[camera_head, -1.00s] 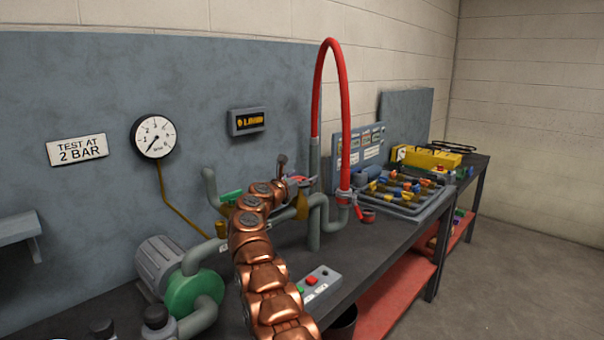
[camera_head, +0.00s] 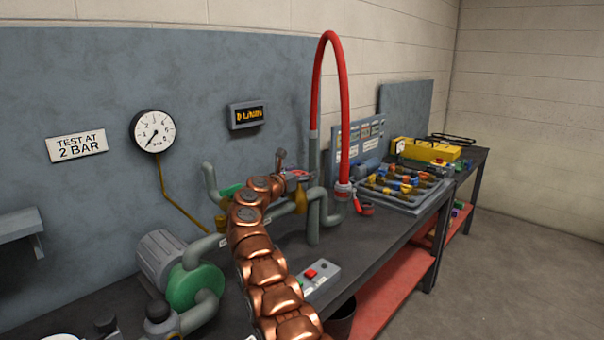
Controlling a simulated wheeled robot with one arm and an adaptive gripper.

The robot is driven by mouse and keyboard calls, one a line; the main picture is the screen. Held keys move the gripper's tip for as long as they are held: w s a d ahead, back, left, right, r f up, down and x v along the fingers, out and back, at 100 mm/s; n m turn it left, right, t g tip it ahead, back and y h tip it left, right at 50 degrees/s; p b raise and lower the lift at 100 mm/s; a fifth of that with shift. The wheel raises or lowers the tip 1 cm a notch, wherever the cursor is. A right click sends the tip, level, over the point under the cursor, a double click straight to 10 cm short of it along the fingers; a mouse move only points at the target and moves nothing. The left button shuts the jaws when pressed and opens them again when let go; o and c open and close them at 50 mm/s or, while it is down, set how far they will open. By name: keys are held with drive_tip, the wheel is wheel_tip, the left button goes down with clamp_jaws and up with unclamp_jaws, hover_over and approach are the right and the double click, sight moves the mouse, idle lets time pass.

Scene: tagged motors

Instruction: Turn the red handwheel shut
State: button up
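A small red part (camera_head: 298,174) shows at the pipework just beyond the end of my copper arm. It may be the red handwheel, but it is too small and too covered to be sure. A brass valve body (camera_head: 301,201) sits just below it on the grey pipe. My arm reaches up from the bottom of the view and bends right towards these parts. My gripper's fingers cannot be made out there, so I cannot tell whether they touch or hold anything.
A tall red hose (camera_head: 343,110) loops above the pipes. A gauge (camera_head: 153,132) reads near the low end of its scale. A green pump (camera_head: 195,286) stands left of my arm, and a button box (camera_head: 318,280) right of it. A tray of colourful parts (camera_head: 432,204) lies farther right.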

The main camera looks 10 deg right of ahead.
drive_tip(key=shift+o, duration=0.4)
drive_tip(key=shift+s+a, duration=0.1)
drive_tip(key=shift+a, duration=0.1)
drive_tip(key=shift+s+a, duration=0.3)
drive_tip(key=shift+a, duration=0.1)
drive_tip(key=shift+v, duration=3)
drive_tip(key=shift+s, duration=0.1)
drive_tip(key=shift+o, duration=0.5)
